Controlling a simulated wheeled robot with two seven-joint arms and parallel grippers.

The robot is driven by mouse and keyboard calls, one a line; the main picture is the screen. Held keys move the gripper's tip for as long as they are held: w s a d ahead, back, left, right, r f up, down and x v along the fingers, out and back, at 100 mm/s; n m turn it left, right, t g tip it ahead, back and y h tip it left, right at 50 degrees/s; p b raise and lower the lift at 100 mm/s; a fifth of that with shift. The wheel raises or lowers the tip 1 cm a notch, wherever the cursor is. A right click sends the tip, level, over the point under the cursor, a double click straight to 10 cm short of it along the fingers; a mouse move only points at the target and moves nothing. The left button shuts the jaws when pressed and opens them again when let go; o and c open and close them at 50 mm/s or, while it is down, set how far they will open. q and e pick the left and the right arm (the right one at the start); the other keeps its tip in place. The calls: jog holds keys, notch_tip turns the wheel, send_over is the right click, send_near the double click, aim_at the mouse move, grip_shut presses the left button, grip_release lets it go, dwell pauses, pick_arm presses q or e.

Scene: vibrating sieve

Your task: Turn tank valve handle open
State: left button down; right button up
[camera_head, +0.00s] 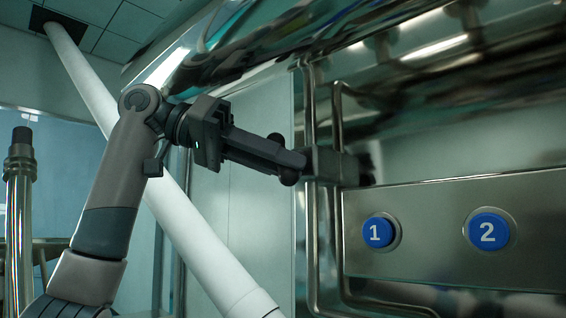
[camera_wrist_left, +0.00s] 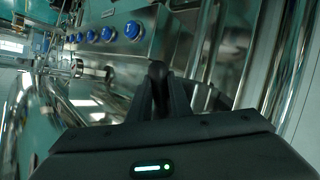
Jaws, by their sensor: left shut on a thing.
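The tank valve handle (camera_head: 289,178) is a dark bar with rounded ends, mostly hidden behind my gripper. One rounded end shows above the fingers and one below. A metal block (camera_head: 336,166) sits just right of it at the tank wall. My left gripper (camera_head: 297,160) reaches in from the left, with its fingers closed on the handle. In the left wrist view the dark fingers (camera_wrist_left: 160,92) are close together, and what lies between them is hard to make out. My right gripper is not in view.
A metal panel with blue buttons 1 (camera_head: 379,232) and 2 (camera_head: 488,231) stands to the right. Metal pipes (camera_head: 311,240) run upright beside the handle. A thick white pipe (camera_head: 190,225) slants behind my left arm. A polished metal post (camera_head: 18,230) stands at far left.

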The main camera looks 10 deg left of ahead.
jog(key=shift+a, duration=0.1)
pick_arm(q)
jog(key=c, duration=1.9)
grip_release()
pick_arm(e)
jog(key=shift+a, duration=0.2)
pick_arm(q)
jog(key=shift+a, duration=0.1)
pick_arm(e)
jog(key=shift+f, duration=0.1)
